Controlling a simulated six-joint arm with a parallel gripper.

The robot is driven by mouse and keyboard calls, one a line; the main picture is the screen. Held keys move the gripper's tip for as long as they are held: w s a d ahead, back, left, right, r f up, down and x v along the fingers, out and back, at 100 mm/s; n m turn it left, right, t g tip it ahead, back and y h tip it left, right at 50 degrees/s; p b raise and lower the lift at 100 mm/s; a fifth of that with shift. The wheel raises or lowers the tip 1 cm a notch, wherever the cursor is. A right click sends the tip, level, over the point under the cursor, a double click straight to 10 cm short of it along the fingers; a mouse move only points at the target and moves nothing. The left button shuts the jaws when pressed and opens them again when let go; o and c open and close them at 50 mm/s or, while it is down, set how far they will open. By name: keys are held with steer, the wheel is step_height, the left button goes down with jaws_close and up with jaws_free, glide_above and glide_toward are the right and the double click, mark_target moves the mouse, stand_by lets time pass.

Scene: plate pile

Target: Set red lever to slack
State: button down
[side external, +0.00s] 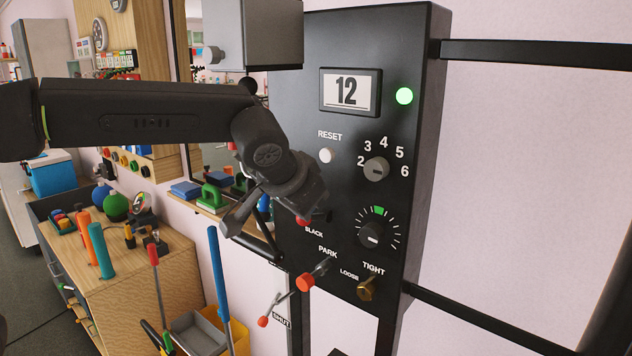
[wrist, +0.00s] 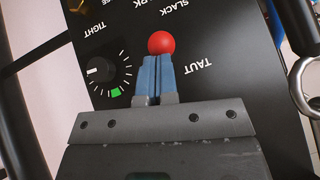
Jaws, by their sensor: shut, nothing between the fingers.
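The red lever's ball knob (side external: 303,222) shows just above the SLACK label in the side view, partly hidden by my gripper (side external: 300,208). In the wrist view the red knob (wrist: 161,42) sits at the tips of my gripper (wrist: 156,60), between the upside-down SLACK label (wrist: 169,5) and TAUT label (wrist: 194,70), nearer SLACK. My blue-grey fingers are shut together with nothing between them. Their tips overlap the knob's lower edge in this view; I cannot tell whether they touch it. The lever's shaft is hidden.
Another red-knobbed lever (side external: 306,282) sits below the PARK label, left of a brass knob (side external: 366,289) under LOOSE and TIGHT. The black panel (side external: 345,40) also carries a display (side external: 347,91), a reset button (side external: 327,156) and dials. A metal ring (wrist: 303,90) is at the wrist view's right.

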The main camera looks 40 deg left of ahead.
step_height(320, 180, down, 9)
steer(key=s, duration=0.1)
steer(key=shift+t, duration=0.4)
stand_by(0.3)
steer(key=shift+s+f, duration=0.1)
steer(key=shift+f, duration=0.05)
stand_by(0.6)
steer(key=s+d, duration=0.1)
steer(key=s, duration=0.8)
steer(key=shift+s+d, duration=0.35)
steer(key=shift+d, duration=0.05)
steer(key=shift+a, duration=0.1)
